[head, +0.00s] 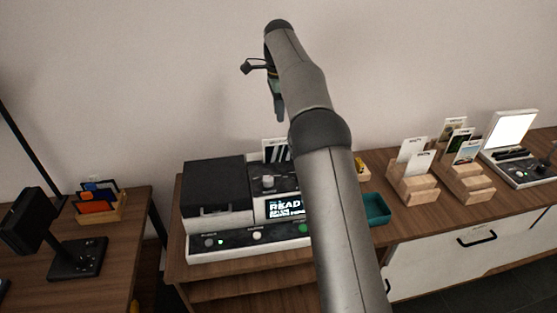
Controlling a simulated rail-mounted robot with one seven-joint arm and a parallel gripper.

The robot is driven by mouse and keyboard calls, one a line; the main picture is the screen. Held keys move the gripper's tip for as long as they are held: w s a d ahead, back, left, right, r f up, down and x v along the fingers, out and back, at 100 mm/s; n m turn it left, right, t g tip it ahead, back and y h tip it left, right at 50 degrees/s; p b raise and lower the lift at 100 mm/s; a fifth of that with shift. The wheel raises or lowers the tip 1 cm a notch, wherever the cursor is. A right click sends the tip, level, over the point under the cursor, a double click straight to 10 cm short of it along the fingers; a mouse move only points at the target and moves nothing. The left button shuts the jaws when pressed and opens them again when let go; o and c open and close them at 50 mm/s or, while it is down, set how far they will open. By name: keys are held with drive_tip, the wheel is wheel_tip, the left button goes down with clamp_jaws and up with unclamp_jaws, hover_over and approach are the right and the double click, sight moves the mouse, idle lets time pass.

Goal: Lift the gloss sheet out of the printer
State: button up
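The printer (218,212) stands on the wooden table, a black and white unit with a lit display that begins "READ" and a row of buttons along its front. A sheet with dark and white stripes (272,150) stands upright at the back of the printer. My arm hides its right side, and I cannot tell whether it is the gloss sheet. My gripper (279,112) hangs in the air above the sheet, apart from it as far as I can see. Its fingers are seen edge-on and partly hidden by my arm, so their opening does not show.
A teal tray (376,209) lies right of the printer. Wooden holders (411,182) with upright cards and a bright light panel (511,131) stand farther right. A left table carries a black stand device (76,258) and a card holder (101,206). A gap separates the tables.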

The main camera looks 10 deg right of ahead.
hover_over(279, 151)
wheel_tip(279, 151, down, 10)
drive_tip(key=shift+w+f+p, duration=0.15)
drive_tip(key=shift+f+p, duration=0.15)
drive_tip(key=shift+f, duration=2.3)
clamp_jaws()
